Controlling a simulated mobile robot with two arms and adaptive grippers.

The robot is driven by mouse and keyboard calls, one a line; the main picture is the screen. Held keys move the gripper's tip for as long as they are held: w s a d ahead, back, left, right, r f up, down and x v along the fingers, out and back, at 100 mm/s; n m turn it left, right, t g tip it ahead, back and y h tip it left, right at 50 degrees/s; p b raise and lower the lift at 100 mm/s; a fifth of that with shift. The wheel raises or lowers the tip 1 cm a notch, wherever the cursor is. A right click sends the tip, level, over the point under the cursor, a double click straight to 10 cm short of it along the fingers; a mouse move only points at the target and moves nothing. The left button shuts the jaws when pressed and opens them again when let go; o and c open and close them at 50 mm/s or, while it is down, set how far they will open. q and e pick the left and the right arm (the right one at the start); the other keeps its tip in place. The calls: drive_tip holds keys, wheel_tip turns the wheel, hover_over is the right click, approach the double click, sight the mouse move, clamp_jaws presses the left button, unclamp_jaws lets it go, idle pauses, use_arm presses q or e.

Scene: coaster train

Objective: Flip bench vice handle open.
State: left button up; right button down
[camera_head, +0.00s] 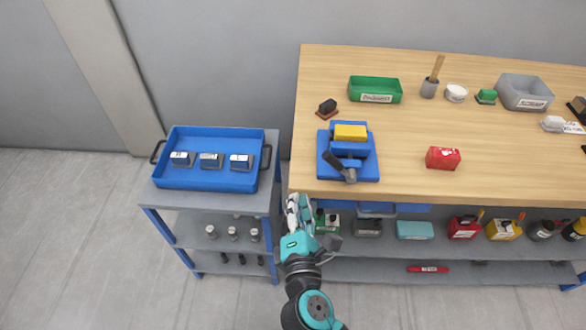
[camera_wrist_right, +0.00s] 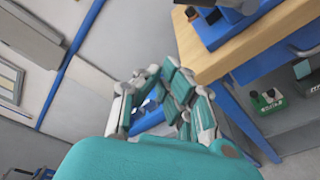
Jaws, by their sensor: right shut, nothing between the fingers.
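The bench vice (camera_head: 346,155) is blue and stands near the front left corner of the wooden workbench. A yellow block (camera_head: 350,132) sits in its jaws. Its dark handle (camera_head: 338,163) slants at the front of the vice. Part of the vice base (camera_wrist_right: 222,27) shows at the top of the right wrist view, with a grey and dark part on it. My right gripper (camera_head: 298,210) is shut and empty. It is in front of the bench's left front corner, to the lower left of the vice and apart from it. It also shows in the right wrist view (camera_wrist_right: 163,85). My left gripper is not in view.
A blue tray (camera_head: 208,185) with several small labelled blocks stands on the cart at left. The workbench (camera_head: 400,180) carries a green bin (camera_head: 375,90), a red box (camera_head: 443,158) and a grey bin (camera_head: 525,92). The bench edge lies close to my right gripper. Lower shelves hold several items.

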sight(339, 165)
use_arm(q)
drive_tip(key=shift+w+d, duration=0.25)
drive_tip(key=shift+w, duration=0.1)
use_arm(e)
drive_tip(key=shift+d+r, duration=0.1)
drive_tip(key=shift+r, duration=0.45)
drive_tip(key=w+a+p, duration=0.1)
drive_tip(key=w+p, duration=0.1)
drive_tip(key=w, duration=0.8)
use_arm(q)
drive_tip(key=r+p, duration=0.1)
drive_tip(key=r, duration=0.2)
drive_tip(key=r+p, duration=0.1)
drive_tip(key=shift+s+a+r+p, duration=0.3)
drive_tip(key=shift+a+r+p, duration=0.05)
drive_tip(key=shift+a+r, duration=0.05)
use_arm(e)
drive_tip(key=d, duration=0.2)
drive_tip(key=s+d+r, duration=0.1)
drive_tip(key=shift+d+r, duration=0.1)
drive_tip(key=shift+w, duration=0.1)
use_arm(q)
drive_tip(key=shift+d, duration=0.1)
use_arm(e)
drive_tip(key=shift+w, duration=0.1)
